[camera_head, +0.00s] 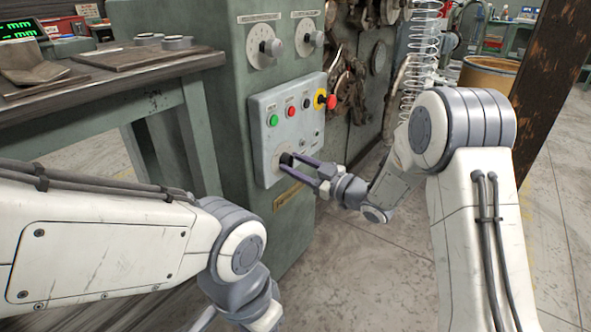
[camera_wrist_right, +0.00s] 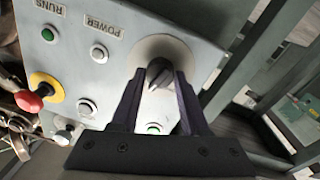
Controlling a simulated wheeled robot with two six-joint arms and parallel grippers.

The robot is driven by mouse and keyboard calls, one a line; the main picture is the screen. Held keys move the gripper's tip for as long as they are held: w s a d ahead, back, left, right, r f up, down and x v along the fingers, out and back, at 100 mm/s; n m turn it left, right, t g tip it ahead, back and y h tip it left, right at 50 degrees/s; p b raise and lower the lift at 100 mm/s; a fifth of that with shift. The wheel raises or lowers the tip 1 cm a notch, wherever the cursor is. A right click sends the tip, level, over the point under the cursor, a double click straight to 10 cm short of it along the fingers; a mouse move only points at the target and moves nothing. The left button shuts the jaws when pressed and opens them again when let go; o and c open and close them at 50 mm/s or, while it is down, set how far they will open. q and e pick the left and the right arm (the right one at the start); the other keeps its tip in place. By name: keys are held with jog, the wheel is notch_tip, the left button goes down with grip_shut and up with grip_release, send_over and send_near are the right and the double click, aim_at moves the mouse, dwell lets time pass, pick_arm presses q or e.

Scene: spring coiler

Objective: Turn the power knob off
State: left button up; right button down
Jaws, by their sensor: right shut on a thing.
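The power knob (camera_head: 286,158) is a dark rotary knob on a pale round plate, low on the light grey control panel (camera_head: 262,130). In the right wrist view the knob (camera_wrist_right: 158,70) sits between the fingertips of my right gripper (camera_wrist_right: 158,82), turned at a slant to the fingers. In the head view my right gripper (camera_head: 301,163) reaches in from the right, with its two fingers closed on the knob. My left arm ends at the bottom edge of the head view, and its fingertips cannot be made out.
The panel also carries a green button (camera_head: 273,120), a red button (camera_head: 291,111) and a red emergency stop (camera_head: 331,101) on yellow. Two white dials (camera_head: 262,48) are above. A workbench (camera_head: 150,64) stands left. A coiled spring (camera_head: 421,60) hangs behind my right arm.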

jog(key=shift+f+n+g+y+b, duration=0.1)
jog(key=shift+n+g+y+b, duration=0.3)
jog(key=shift+n+b, duration=5.35)
jog(key=shift+n+p, duration=0.85)
jog(key=shift+n, duration=0.1)
jog(key=shift+c, duration=2)
grip_release()
